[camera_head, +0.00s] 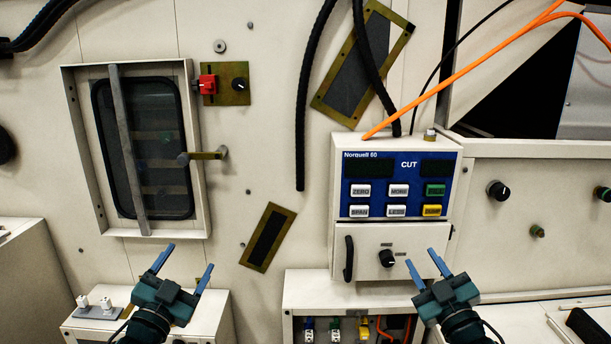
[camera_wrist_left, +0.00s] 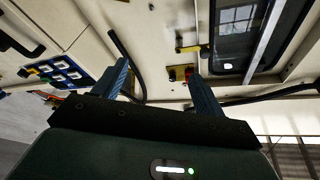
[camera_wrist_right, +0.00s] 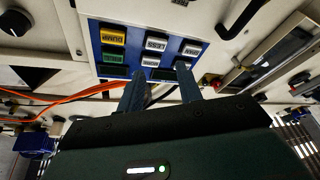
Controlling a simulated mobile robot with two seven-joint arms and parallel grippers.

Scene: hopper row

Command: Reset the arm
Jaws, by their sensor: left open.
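My left gripper (camera_head: 183,270) is open and empty in the head view, in front of the wall below the framed window. Its two blue fingers stand apart, also in the left wrist view (camera_wrist_left: 160,88). My right gripper (camera_head: 421,265) stands with its blue fingers apart and nothing between them, in front of the lower part of the control box (camera_head: 398,150). In the right wrist view its fingers (camera_wrist_right: 160,88) point toward the blue button panel (camera_wrist_right: 152,50). Neither gripper visibly touches anything.
A framed window (camera_head: 145,150) with a handle (camera_head: 205,155) is at left. A red switch (camera_head: 207,83) sits right of it. Below the control box is an open compartment (camera_head: 288,310) with coloured connectors. Orange cables (camera_head: 470,68) cross the upper right. A low white box (camera_head: 210,318) stands below my left gripper.

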